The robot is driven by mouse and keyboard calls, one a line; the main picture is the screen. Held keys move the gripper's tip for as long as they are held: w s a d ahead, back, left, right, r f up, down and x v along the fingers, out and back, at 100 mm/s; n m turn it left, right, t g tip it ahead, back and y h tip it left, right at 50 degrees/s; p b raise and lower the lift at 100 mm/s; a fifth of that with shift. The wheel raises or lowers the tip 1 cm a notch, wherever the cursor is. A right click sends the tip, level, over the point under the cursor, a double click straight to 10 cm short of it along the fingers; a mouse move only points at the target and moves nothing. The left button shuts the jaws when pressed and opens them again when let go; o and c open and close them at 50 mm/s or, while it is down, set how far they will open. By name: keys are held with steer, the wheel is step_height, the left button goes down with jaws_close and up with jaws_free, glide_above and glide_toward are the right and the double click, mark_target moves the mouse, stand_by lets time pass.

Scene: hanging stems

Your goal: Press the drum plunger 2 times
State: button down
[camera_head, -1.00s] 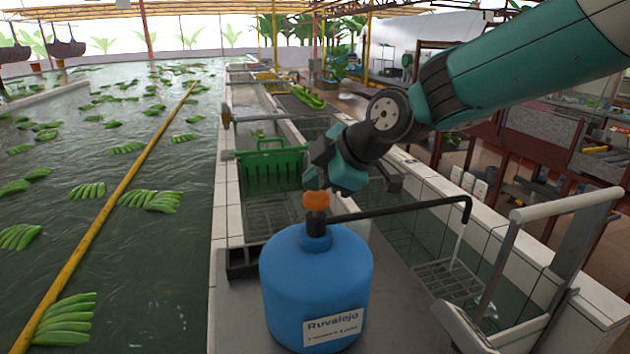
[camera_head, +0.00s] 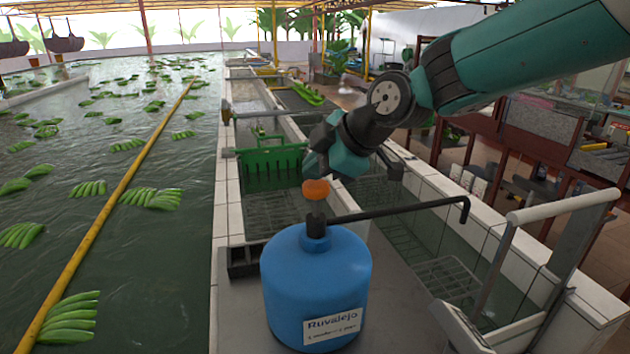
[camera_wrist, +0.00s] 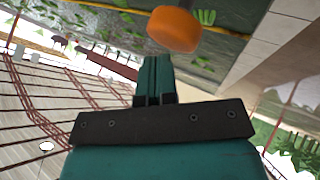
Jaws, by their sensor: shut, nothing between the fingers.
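The blue drum (camera_head: 316,285) stands upright on the grey ledge, with a label reading "Ruvalejo" on its front. Its plunger has an orange knob (camera_head: 316,189) on a dark stem, and the knob stands up above the black collar. A black spout runs from the collar to the right and bends down at its end; no liquid shows under it. My gripper (camera_head: 311,170) is shut and empty, with its tips just above the knob. In the wrist view the orange knob (camera_wrist: 174,29) lies just beyond the shut fingertips (camera_wrist: 154,62). I cannot tell whether they touch.
A green slotted crate (camera_head: 272,167) stands behind the drum in the trough. A metal frame with a pale handle (camera_head: 565,205) rises at the right. Green banana bunches float in the water at the left, crossed by a yellow pole (camera_head: 120,190).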

mark_target(316, 184)
steer(key=shift+r+p, duration=1.5)
steer(key=shift+r, duration=1.5)
steer(key=s+d+f+m+g+h+b, duration=0.1)
steer(key=s+d+f+m, duration=0.3)
steer(key=s, duration=0.5)
steer(key=s+d+f+m+g+h+b, duration=0.1)
steer(key=s+d+f+m+b, duration=0.3)
steer(key=s, duration=0.5)
steer(key=s+d+f+m+g+h+b, duration=0.1)
steer(key=s+d+f+m+g+b, duration=0.1)
steer(key=s+d+f+m, duration=0.3)
steer(key=s+d+f+b, duration=0.1)
steer(key=s+d, duration=0.1)
steer(key=s, duration=0.2)
steer(key=shift+s+m+g+h, duration=0.3)
steer(key=shift+g, duration=0.1)
steer(key=shift+d, duration=0.15)
